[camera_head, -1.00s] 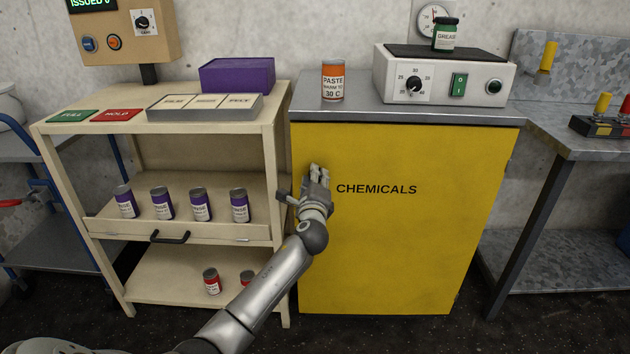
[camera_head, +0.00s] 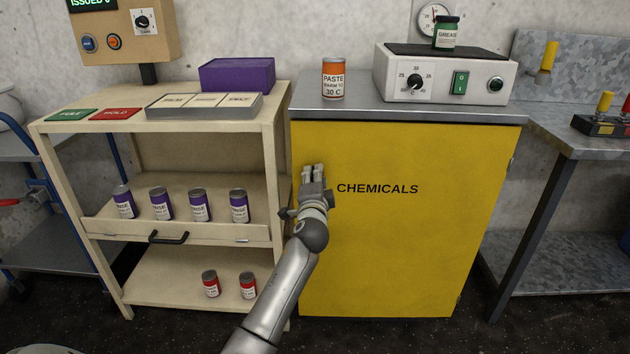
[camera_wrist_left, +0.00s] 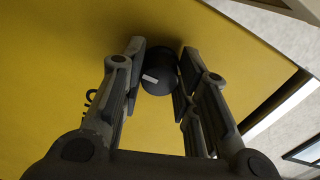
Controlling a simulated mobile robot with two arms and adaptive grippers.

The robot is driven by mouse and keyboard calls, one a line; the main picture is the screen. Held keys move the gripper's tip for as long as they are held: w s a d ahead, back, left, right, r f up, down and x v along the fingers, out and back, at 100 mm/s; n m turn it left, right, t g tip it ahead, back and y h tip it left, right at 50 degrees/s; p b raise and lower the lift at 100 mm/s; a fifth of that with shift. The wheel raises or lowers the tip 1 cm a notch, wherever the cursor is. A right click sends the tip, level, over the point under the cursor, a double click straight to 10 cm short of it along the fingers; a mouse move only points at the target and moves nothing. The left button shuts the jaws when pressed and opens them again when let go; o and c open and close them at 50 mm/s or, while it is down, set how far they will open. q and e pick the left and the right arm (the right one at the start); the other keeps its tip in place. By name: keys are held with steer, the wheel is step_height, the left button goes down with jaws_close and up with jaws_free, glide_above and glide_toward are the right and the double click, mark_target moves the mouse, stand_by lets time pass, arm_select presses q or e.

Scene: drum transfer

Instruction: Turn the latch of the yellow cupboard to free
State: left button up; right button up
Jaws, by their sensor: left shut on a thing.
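The yellow cupboard (camera_head: 410,240), marked CHEMICALS, stands in the middle of the head view with its door face flat and closed. Its latch (camera_wrist_left: 158,78) is a round black knob with a short white mark, seen in the left wrist view against the yellow door. The mark looks slightly tilted in that view. My left gripper (camera_head: 313,172) is at the door's upper left, left of the lettering, and hides the latch in the head view. In the wrist view my left gripper (camera_wrist_left: 160,68) is shut on the latch, with fingers on both sides. My right gripper is not in view.
A beige shelf unit (camera_head: 195,128) with purple and red tins stands close on the left. An orange paste tin (camera_head: 333,80) and a white heater (camera_head: 440,80) with a green grease jar (camera_head: 446,35) stand on the cupboard top. A grey bench (camera_head: 580,135) is at right.

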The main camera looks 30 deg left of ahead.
arm_select(q)
steer(key=shift+n, duration=0.3)
steer(key=o, duration=1)
steer(key=v, duration=1.2)
steer(key=shift+f, duration=0.1)
